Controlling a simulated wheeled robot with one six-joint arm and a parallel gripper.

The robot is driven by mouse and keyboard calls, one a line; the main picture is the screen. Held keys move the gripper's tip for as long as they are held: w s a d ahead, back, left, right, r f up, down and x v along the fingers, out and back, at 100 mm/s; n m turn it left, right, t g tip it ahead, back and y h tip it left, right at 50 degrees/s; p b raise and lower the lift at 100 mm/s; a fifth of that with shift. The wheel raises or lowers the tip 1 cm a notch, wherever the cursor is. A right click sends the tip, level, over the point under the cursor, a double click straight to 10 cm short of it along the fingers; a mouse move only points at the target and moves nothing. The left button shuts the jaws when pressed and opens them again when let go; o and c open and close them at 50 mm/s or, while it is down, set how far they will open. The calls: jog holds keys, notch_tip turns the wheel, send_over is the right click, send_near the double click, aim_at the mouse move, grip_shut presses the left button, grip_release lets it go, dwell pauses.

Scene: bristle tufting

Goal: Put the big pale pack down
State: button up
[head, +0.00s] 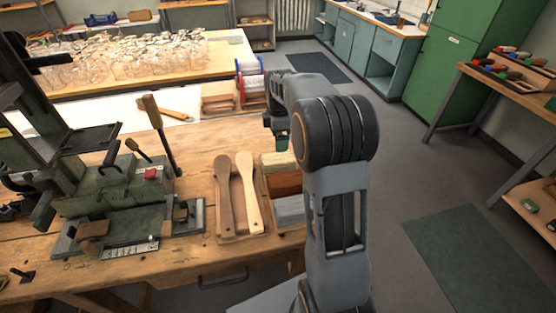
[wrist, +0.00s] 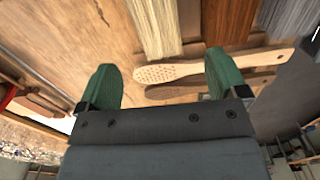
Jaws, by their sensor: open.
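The big pale pack (head: 279,162) of bristle lies on the bench at the far end of a row, behind a brown pack (head: 285,184) and a grey pack (head: 289,208). In the wrist view the pale pack (wrist: 155,25) lies ahead of my open fingers, with the brown pack (wrist: 227,20) and grey pack (wrist: 288,16) to its right. My gripper (wrist: 161,62) has green fingers spread wide, with nothing held between them. In the head view my gripper (head: 281,142) is just beyond the pale pack, partly hidden by my arm.
Two wooden paddle-shaped brush bodies (head: 238,195) lie left of the packs; they also show in the wrist view (wrist: 190,70). A dark green machine (head: 115,195) stands on the left of the bench. Wire spools (head: 250,80) stand behind. Floor at right is clear.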

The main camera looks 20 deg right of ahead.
jog(key=s+a+m+t, duration=0.1)
jog(key=s+a+m, duration=0.2)
jog(key=s+m, duration=0.2)
jog(key=s+a+m+t, duration=0.1)
jog(key=s+a+m, duration=0.3)
jog(key=s, duration=0.5)
jog(key=s+a+m+t, duration=0.1)
jog(key=s+a+m, duration=0.2)
jog(key=s+m, duration=0.3)
jog(key=shift+s+a+r, duration=0.25)
jog(key=shift+s+a, duration=0.1)
jog(key=shift+s, duration=0.65)
